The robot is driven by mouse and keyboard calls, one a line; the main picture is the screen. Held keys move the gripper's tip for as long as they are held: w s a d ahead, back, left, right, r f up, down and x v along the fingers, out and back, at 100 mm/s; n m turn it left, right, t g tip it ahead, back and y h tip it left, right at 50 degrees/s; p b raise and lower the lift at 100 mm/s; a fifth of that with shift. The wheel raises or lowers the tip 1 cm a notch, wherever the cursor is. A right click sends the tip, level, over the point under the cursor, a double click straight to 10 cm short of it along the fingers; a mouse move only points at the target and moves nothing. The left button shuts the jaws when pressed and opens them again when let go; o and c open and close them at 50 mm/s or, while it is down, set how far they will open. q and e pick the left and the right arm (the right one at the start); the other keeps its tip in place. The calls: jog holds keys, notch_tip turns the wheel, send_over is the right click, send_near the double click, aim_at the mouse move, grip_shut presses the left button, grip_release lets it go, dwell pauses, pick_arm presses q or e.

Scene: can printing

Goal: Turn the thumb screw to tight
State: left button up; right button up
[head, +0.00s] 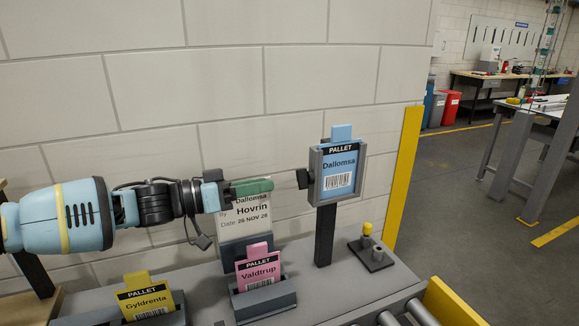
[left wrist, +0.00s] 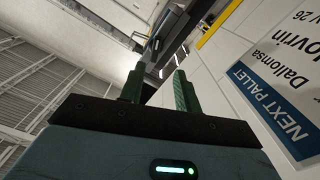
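The thumb screw (head: 302,178) is a small black knob on the left side of a grey upright frame (head: 318,190). The frame holds a blue pallet card (head: 340,170) marked Dallomsa and stands on a dark post. My left gripper (head: 268,185) reaches in from the left at about the knob's height. Its fingertips stop a short gap left of the knob, not touching it. In the left wrist view the two green fingers (left wrist: 159,88) are apart with nothing between them. A dark shape lies beyond them, too small to identify surely. My right gripper is not in view.
Below are a pink Valdtrup card (head: 258,266) and a yellow Gyldrenta card (head: 146,296) in grey holders. A paper sign (head: 243,218) stands behind my left gripper. A small peg stand (head: 372,255) is right of the post. A yellow post (head: 403,175) stands farther right.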

aim_at(305, 178)
pick_arm(q)
jog(key=x, duration=0.7)
jog(key=shift+s+d+r, duration=0.2)
jog(key=shift+d+r, duration=0.05)
jog(key=shift+d, duration=0.2)
grip_shut()
